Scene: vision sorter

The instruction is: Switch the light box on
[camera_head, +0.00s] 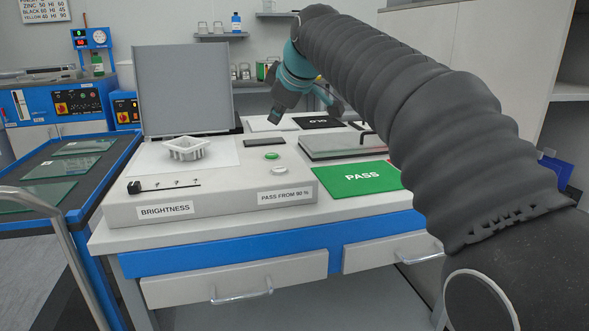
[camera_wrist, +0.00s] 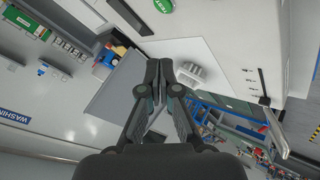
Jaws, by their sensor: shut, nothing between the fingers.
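The light box (camera_head: 230,193) is a low grey box on the bench with a raised grey lid (camera_head: 185,90) at its back. A white panel (camera_head: 217,154) lies on its top, and I cannot tell whether it is lit. A green button (camera_head: 271,156) and a pale button (camera_head: 275,169) sit at the right of the panel. A black slider knob (camera_head: 134,187) stands at the left end of a slot above the BRIGHTNESS label. My gripper (camera_head: 275,118) is shut and empty, above and behind the buttons. The wrist view shows its closed fingers (camera_wrist: 158,63) and the green button (camera_wrist: 163,5).
A white latticed part (camera_head: 187,148) rests on the panel. A dark flat display (camera_head: 265,141) lies behind the buttons. A green PASS mat (camera_head: 358,178) and a grey flat case (camera_head: 342,146) lie to the right. A blue-edged table (camera_head: 127,150) with glass plates stands left.

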